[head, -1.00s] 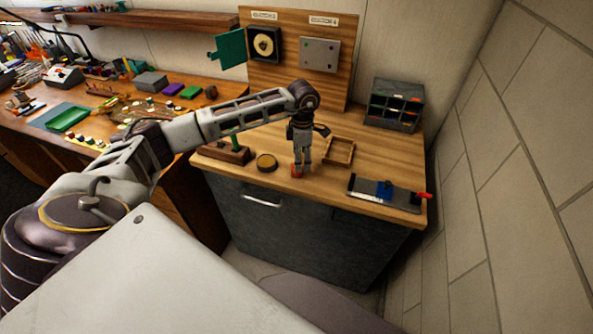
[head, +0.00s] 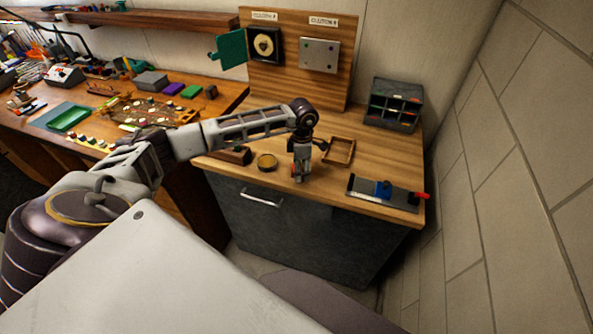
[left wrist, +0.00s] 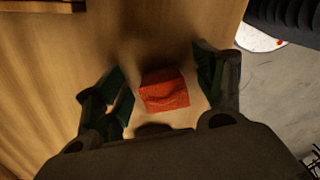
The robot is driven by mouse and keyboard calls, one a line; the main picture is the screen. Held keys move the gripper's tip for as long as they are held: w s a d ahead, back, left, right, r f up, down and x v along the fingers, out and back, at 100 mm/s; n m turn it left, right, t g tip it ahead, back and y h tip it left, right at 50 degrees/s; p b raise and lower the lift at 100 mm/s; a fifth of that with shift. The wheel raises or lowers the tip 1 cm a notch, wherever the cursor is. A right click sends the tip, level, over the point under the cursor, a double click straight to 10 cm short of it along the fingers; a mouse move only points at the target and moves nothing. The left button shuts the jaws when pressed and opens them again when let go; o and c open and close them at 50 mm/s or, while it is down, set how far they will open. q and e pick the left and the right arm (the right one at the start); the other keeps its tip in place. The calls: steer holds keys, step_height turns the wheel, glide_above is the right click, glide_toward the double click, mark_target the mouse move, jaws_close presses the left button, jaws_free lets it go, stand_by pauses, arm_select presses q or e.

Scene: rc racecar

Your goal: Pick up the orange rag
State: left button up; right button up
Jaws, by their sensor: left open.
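The orange rag (left wrist: 164,90) lies folded on the wooden cabinet top near its front edge. In the left wrist view it sits between the two spread fingers of my left gripper (left wrist: 160,92), with a gap on either side. In the head view my left gripper (head: 300,176) points down at the cabinet top, and the rag is mostly hidden by it, with only a small reddish bit showing. My left gripper is open and holds nothing. My right gripper is not in view.
A round brass-coloured dish (head: 266,162) and a dark wooden block (head: 236,155) stand left of the gripper. An empty wooden tray (head: 339,151) is behind right. A grey board with a blue part (head: 383,190) lies at right. A dark organiser (head: 394,104) stands at the back.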

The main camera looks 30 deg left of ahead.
arm_select(q)
steer(key=c, duration=1)
steer(key=shift+r, duration=0.1)
steer(key=shift+r+b, duration=0.9)
steer(key=shift+r, duration=4.05)
steer(key=shift+f, duration=0.1)
